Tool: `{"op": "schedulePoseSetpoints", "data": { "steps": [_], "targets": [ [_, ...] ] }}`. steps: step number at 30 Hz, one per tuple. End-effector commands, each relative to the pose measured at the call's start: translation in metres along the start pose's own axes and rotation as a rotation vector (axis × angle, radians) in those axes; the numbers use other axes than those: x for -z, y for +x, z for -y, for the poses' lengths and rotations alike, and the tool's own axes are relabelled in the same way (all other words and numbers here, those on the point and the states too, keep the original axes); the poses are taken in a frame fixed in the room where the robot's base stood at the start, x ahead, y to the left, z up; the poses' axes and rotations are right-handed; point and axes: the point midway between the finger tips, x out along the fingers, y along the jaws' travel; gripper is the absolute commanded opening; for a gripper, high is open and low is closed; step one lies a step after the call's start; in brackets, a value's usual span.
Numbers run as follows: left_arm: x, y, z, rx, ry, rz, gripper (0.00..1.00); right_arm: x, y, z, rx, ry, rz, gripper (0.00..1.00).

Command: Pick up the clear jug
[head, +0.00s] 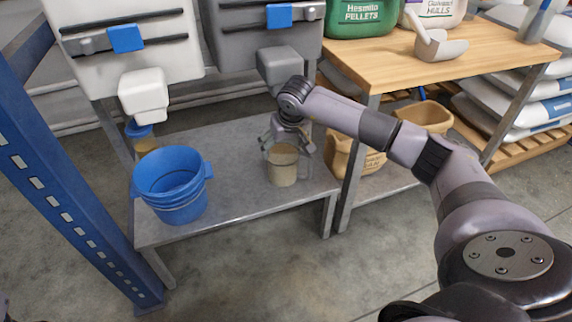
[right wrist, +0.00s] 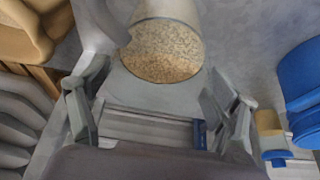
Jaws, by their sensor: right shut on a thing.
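The clear jug (head: 283,174) holds tan, grainy material and stands upright at the right part of the low grey bench, below the right dispenser's spout. My right gripper (head: 288,148) comes down over it from above, with its fingers at the jug's upper sides, shut on it. In the right wrist view the jug (right wrist: 163,50) shows its grainy fill beyond the fingers (right wrist: 155,108). Its clear walls are hard to make out. I cannot tell whether its base touches the bench. My left gripper is not in view.
A blue bucket (head: 172,180) stands at the left of the grey bench (head: 235,200). Two hoppers with spouts (head: 144,95) (head: 279,65) hang above. A wooden table (head: 390,68) with a scoop (head: 436,45) and bags is at the right. A blue post (head: 70,190) rises at the left.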

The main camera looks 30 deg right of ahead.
Motion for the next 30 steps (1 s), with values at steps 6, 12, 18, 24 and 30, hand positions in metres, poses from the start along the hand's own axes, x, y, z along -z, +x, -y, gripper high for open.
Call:
{"op": "schedulePoseSetpoints", "data": {
  "steps": [6,12,18,24,30],
  "targets": [
    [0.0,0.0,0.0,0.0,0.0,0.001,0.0,0.001,-0.001,0.0,0.0,0.001,-0.002,0.21],
    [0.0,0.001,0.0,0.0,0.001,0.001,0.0,0.001,-0.001,0.0,0.0,0.001,-0.002,0.21],
    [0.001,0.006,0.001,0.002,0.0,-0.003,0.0,0.005,-0.01,0.0,0.0,0.0,-0.003,0.21],
    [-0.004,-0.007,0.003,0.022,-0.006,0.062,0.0,-0.008,-0.024,-0.001,-0.002,-0.004,0.0,0.21],
    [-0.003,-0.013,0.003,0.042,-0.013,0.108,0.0,-0.051,-0.042,-0.002,-0.003,-0.005,0.001,0.21]
  ]
}}
